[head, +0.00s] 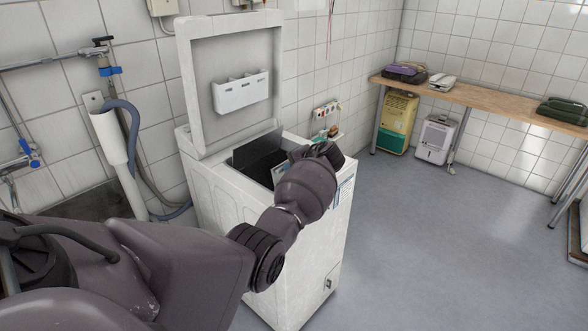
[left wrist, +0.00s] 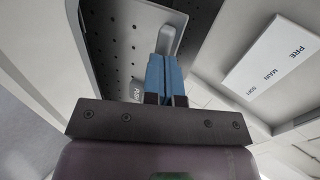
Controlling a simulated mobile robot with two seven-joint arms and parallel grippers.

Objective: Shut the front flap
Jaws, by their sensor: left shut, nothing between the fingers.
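The white top-loading washer (head: 322,230) stands with its lid (head: 186,75) raised. A dark flap (head: 259,150) stands up in its top opening. My left gripper (head: 318,152) is over the front right of the opening, its fingers largely hidden behind my wrist. In the left wrist view its blue fingers (left wrist: 167,75) are together and hold nothing. Just beyond them is a grey perforated flap (left wrist: 122,45) with a light tab (left wrist: 171,36) and a "PUSH" mark. I cannot tell whether this is the front flap, or whether the fingers touch it. My right gripper is out of view.
A white dispenser (head: 241,92) on the lid's inner side also shows at right in the left wrist view (left wrist: 275,52). A drain pipe and blue hose (head: 134,140) are left of the washer.

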